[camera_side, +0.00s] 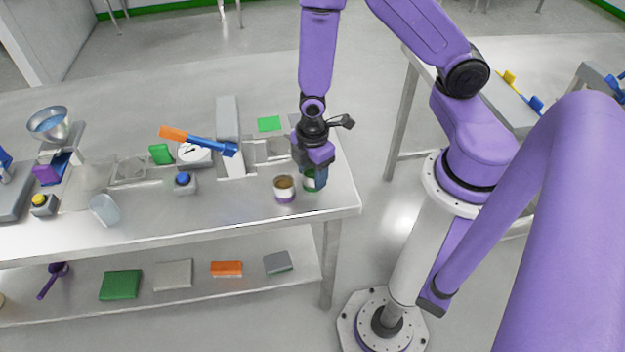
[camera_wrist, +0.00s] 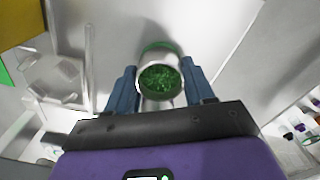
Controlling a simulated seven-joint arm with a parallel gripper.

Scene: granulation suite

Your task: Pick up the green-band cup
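The green-band cup (camera_wrist: 161,62) is a small pale cup with a green band and green granules inside. It sits between the two fingers of my gripper (camera_wrist: 160,88) in the wrist view, one blue finger close on each side. Whether the fingers touch its wall cannot be told. In the side view my gripper (camera_side: 314,172) points down over the green-band cup (camera_side: 310,186) near the table's right end and hides much of it. The cup appears upright at table height; any small gap beneath it cannot be made out.
A purple-band cup (camera_side: 284,190) with brownish contents stands just left of the gripper. A grey upright block (camera_side: 229,130), an orange-and-blue tool (camera_side: 198,141), a blue-button box (camera_side: 183,181) and a green square (camera_side: 269,124) lie farther left or behind. The table's front edge is near.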

